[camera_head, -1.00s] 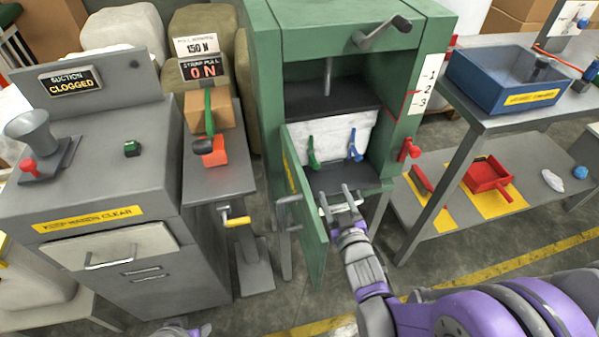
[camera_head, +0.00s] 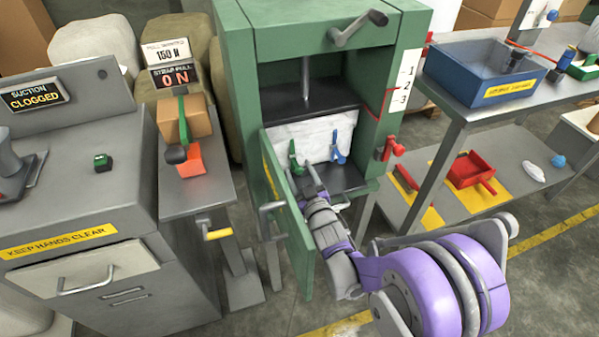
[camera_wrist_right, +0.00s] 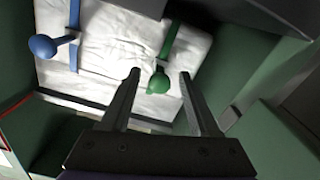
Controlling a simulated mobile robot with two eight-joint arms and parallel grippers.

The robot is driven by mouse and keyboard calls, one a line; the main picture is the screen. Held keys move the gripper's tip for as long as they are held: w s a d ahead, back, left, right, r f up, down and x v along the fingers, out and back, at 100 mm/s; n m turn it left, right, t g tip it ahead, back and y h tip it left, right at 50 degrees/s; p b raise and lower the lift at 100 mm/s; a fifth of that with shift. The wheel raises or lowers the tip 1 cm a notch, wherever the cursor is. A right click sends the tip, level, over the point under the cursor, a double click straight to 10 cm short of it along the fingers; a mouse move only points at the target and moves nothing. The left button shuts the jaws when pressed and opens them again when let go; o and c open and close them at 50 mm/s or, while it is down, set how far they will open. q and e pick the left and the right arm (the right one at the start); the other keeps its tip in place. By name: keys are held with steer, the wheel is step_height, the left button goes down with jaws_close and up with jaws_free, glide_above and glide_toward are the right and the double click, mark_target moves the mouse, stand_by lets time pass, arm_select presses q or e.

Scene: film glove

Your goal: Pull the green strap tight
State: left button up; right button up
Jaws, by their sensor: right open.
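In the press, a white bale (camera_head: 315,138) carries a green strap (camera_head: 293,154) on the left and a blue strap (camera_head: 338,148) on the right. In the right wrist view the green strap (camera_wrist_right: 171,40) runs down the bale (camera_wrist_right: 112,92) and ends in a green ball (camera_wrist_right: 158,82). My right gripper (camera_head: 314,172) is open inside the doorway. In the wrist view its fingers (camera_wrist_right: 161,74) stand either side of the green ball, with gaps; contact cannot be told. The blue strap (camera_wrist_right: 75,38) has its own ball. My left gripper is out of view.
The green press door (camera_head: 285,205) stands open, left of my right arm. A display (camera_head: 175,76) reads 0 N strap pull, above a box (camera_head: 175,122) with a green band. A grey cabinet (camera_head: 95,190) stands left; a bench with a blue bin (camera_head: 485,78) stands right.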

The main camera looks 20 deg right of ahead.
steer(key=shift+w, duration=0.1)
jaws_close()
stand_by(1.4)
